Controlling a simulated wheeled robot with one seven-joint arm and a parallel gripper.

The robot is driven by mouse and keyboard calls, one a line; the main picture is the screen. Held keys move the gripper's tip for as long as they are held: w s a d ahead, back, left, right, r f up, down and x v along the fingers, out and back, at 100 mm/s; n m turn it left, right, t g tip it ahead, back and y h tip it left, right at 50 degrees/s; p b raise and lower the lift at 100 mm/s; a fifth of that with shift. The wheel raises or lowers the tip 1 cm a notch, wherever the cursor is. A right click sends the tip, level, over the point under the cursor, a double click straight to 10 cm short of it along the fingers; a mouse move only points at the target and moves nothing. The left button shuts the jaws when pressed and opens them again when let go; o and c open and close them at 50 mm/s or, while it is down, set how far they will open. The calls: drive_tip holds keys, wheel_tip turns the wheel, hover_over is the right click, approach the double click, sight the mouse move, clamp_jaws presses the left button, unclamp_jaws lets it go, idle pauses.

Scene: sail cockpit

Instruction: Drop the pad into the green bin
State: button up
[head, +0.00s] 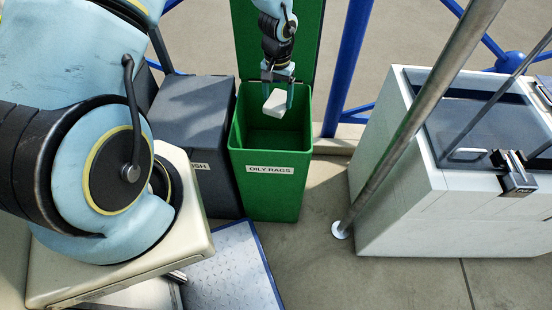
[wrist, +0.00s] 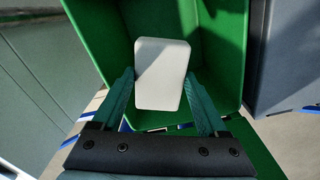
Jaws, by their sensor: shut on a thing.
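The pad (head: 276,102) is a small white block with rounded corners. My gripper (head: 278,97) is shut on it and holds it over the open mouth of the green bin. In the wrist view the pad (wrist: 162,72) sits between the two teal fingers of my gripper (wrist: 160,92), with the bin's inside behind it. The green bin (head: 270,190) stands on the floor with its lid raised at the back and a label reading OILY RAGS on its front. The bin's green wall (wrist: 222,50) also shows in the wrist view. The bin's floor is partly hidden by the pad.
A dark grey bin (head: 195,120) with a partly hidden label stands close to the left of the green bin. A white cabinet (head: 400,190) with a glass top and a slanting metal pole (head: 400,130) are to the right. Blue railing posts (head: 347,65) rise behind.

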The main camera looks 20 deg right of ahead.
drive_tip(key=shift+f+b, duration=1.15)
drive_tip(key=shift+f, duration=0.85)
drive_tip(key=o, duration=1.2)
drive_tip(key=shift+o, duration=0.2)
wheel_tip(320, 180, up, 11)
drive_tip(key=shift+f, duration=0.1)
